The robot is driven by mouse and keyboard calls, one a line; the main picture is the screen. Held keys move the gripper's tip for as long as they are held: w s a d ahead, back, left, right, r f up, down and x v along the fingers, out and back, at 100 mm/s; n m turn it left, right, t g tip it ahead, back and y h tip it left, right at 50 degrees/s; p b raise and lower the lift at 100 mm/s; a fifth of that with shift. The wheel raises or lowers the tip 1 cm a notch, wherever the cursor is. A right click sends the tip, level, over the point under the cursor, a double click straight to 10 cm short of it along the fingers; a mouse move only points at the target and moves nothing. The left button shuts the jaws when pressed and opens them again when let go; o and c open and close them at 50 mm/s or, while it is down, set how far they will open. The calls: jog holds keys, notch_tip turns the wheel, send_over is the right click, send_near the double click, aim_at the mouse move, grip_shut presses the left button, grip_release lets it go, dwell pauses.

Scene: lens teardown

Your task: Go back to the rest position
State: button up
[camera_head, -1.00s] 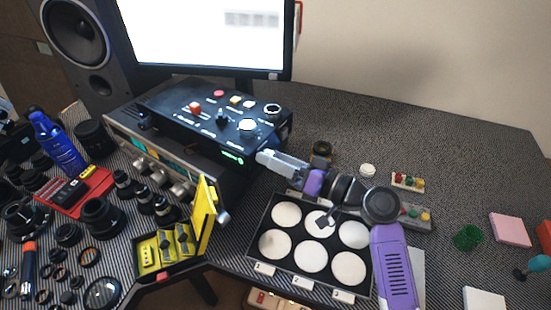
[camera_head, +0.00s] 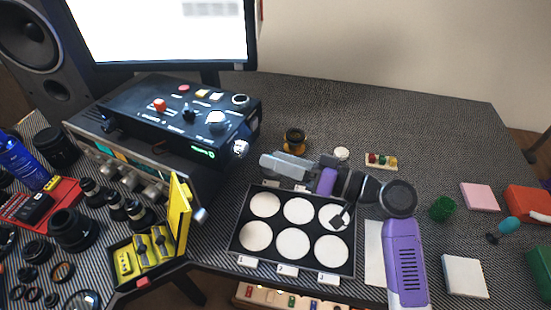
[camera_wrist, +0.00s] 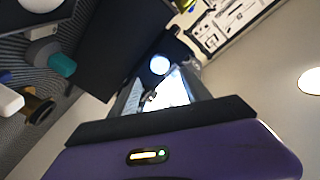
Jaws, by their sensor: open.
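My gripper (camera_head: 272,165) is purple with grey fingers. In the head view it points left, above the back edge of the six-well tray and to the right of the black control box (camera_head: 185,112). It stands apart from a round silver knob (camera_head: 240,148) on the box's right side. In the wrist view my gripper (camera_wrist: 162,92) shows its two fingers spread, with nothing held between them. The arm is folded to the right of the tray.
The tray (camera_head: 243,224) with white round wells lies below my gripper. A brass-and-black ring part (camera_head: 294,138) and a small white disc (camera_head: 341,153) are close behind it. A monitor (camera_head: 165,30) stands at the back. The back right table is clear.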

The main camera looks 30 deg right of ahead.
dwell(0.3)
jog(key=w+d+m+t+h, duration=0.2)
jog(key=d+m+h, duration=0.1)
jog(key=d+h, duration=0.15)
jog(key=s+d+f+m+h, duration=0.3)
jog(key=s+d+f+h, duration=0.1)
jog(key=s+h, duration=0.35)
jog(key=s+a+n+g+y+p, duration=0.1)
jog(key=s+a+n, duration=0.2)
jog(key=s, duration=1)
jog(key=s+a+n+g+y+p, duration=0.1)
jog(key=s+a+n, duration=0.2)
jog(key=s+a, duration=0.7)
jog(key=s, duration=0.4)
jog(key=shift+s+r+n, duration=0.15)
jog(key=shift+s+n, duration=0.05)
jog(key=shift+n, duration=0.2)
